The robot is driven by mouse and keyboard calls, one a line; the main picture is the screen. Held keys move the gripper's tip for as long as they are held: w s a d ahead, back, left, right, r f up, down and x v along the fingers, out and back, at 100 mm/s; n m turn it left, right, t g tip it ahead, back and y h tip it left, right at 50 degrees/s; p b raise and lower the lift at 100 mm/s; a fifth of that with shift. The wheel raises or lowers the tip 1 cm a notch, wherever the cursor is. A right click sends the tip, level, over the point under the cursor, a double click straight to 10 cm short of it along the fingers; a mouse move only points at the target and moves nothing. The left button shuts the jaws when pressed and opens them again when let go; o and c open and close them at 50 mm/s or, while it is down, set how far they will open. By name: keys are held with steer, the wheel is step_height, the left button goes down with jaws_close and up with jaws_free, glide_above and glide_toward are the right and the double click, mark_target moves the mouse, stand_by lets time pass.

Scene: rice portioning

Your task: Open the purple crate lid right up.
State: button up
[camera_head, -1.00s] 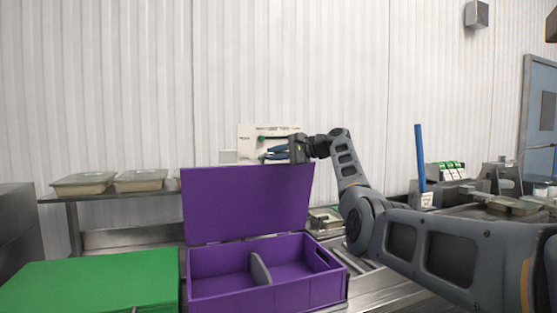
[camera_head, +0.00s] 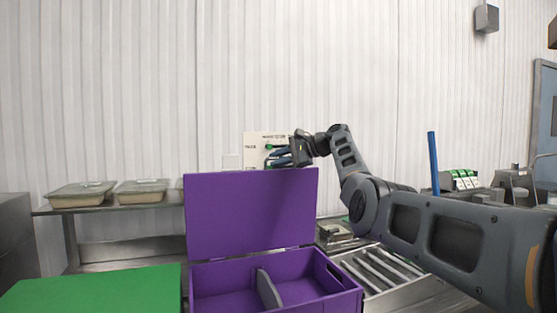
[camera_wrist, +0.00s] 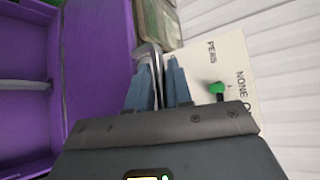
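The purple crate (camera_head: 320,292) stands on the table with its lid (camera_head: 250,212) raised about upright along the back edge. Its inside shows, with a grey divider (camera_head: 268,288) across it. My gripper (camera_head: 278,156) is just above the lid's top right corner, its blue fingers pointing left and a little apart. In the wrist view my fingers (camera_wrist: 160,75) show a narrow gap, with a grey curved thing seen in it that I cannot identify. The purple crate also shows on the left there (camera_wrist: 95,70). I cannot tell whether my gripper touches the lid.
A green box top (camera_head: 95,288) lies left of the crate. Lidded food trays (camera_head: 80,195) stand on a shelf behind. A roller conveyor (camera_head: 385,268) is to the right. A sign (camera_head: 254,150) hangs on the wall behind my gripper. The space above the crate is clear.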

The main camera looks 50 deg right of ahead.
steer(key=shift+o, duration=1.3)
steer(key=b+v, duration=0.2)
steer(key=v, duration=0.5)
steer(key=shift+s, duration=0.4)
steer(key=shift+d+r, duration=0.1)
